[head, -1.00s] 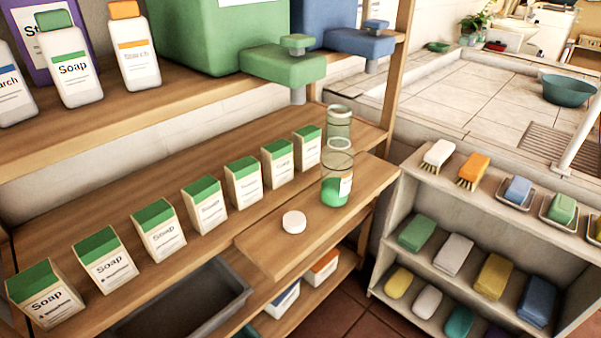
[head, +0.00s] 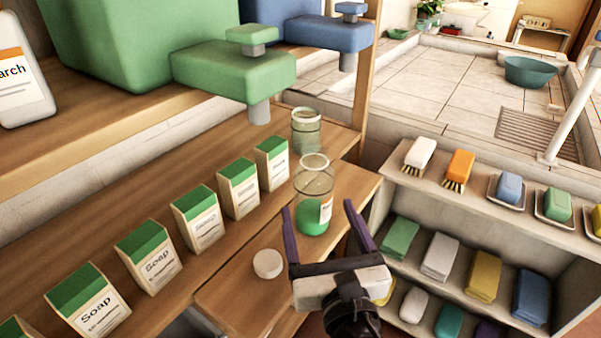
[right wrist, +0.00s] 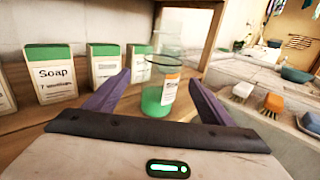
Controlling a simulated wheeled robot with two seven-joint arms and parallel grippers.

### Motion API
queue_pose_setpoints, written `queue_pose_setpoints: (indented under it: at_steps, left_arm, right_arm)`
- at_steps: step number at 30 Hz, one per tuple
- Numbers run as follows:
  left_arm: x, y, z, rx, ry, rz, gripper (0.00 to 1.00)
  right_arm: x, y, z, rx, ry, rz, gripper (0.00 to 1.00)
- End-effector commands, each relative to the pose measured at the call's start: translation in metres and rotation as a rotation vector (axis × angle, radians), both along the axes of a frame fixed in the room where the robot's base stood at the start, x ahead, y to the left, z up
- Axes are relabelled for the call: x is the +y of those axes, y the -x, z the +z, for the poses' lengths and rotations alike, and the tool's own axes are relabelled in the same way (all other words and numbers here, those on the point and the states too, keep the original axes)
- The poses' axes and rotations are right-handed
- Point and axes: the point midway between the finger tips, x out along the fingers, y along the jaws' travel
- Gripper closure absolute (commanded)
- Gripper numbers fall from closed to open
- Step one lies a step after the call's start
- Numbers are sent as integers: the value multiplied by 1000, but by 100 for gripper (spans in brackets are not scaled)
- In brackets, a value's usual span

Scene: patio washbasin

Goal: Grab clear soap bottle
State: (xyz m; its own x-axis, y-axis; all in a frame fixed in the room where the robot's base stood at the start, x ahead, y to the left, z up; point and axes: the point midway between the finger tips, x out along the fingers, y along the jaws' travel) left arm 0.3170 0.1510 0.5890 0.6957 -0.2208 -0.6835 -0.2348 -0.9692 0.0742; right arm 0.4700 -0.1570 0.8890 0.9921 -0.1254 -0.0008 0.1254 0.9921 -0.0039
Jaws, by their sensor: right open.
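The clear soap bottle (head: 313,190) stands upright on the wooden shelf, with green liquid at its bottom and an orange-and-white label. My right gripper (head: 319,212) is open, its two purple fingers pointing toward the bottle. In the right wrist view the bottle (right wrist: 158,92) shows between and beyond the open fingers (right wrist: 155,92). I cannot tell whether the fingertips reach past its near side; nothing is gripped. A white round cap (head: 268,264) lies on the shelf left of the gripper. My left gripper is not in view.
A second clear jar (head: 306,130) stands just behind the bottle. A row of soap cartons (head: 195,218) lines the shelf to the left. A green dispenser (head: 235,70) overhangs from above. A low rack (head: 420,202) with brushes and soaps stands at right.

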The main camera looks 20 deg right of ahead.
Motion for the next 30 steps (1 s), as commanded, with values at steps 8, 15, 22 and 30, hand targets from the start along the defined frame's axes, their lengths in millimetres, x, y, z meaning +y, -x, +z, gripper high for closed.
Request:
queue_pose_setpoints:
  at_steps: [8,15,22,30]
  left_arm:
    - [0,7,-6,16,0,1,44]
    - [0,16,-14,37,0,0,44]
    - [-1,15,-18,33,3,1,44]
    - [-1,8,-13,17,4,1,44]
  right_arm:
    - [-5,-35,-1,-1,-1,0,24]
    - [-8,-55,-3,2,-2,1,24]
    - [-15,-87,-11,1,-2,0,24]
    - [-16,-102,-11,3,-4,2,24]
